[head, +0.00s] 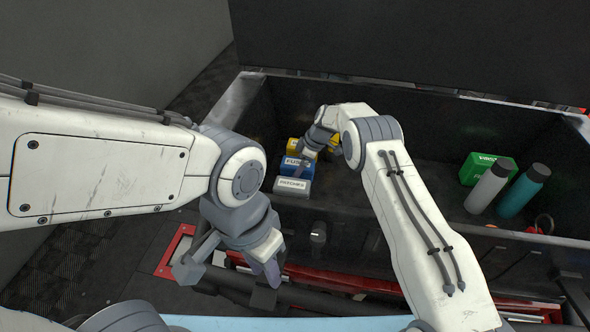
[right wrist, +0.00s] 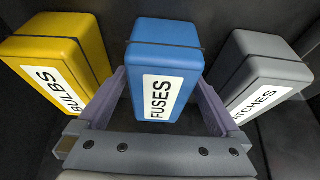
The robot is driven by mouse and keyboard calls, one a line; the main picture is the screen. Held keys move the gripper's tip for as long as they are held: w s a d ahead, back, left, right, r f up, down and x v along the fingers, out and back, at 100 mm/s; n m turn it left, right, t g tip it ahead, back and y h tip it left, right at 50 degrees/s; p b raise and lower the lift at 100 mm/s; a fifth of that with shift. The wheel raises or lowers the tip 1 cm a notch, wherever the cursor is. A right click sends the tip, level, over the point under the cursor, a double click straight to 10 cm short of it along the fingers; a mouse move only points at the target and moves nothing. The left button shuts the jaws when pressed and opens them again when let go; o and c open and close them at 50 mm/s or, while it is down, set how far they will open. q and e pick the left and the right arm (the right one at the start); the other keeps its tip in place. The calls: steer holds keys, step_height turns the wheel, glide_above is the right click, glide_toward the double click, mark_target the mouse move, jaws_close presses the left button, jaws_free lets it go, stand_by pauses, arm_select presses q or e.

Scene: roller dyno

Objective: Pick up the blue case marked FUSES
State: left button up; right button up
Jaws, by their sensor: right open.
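The blue case marked FUSES (head: 297,167) stands in the open dark box, between a yellow case and a grey case. In the right wrist view the blue case (right wrist: 165,65) is in the middle, its white label facing me. My right gripper (right wrist: 159,108) is open, with one purple finger on each side of the blue case's near end. I cannot tell whether the fingers touch it. In the head view my right gripper (head: 308,147) partly covers the cases. My left gripper (head: 230,272) is open and empty in front of the box.
The yellow BULBS case (right wrist: 58,55) is close on the left and the grey PATCHES case (right wrist: 258,75) close on the right. A green case (head: 486,166), a grey bottle (head: 487,188) and a teal bottle (head: 521,193) stand at the box's right end. The box's middle floor looks clear.

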steer(key=shift+f+b, duration=0.25)
steer(key=shift+b, duration=0.35)
stand_by(0.5)
steer(key=c, duration=1.5)
jaws_close()
steer(key=shift+r, duration=0.15)
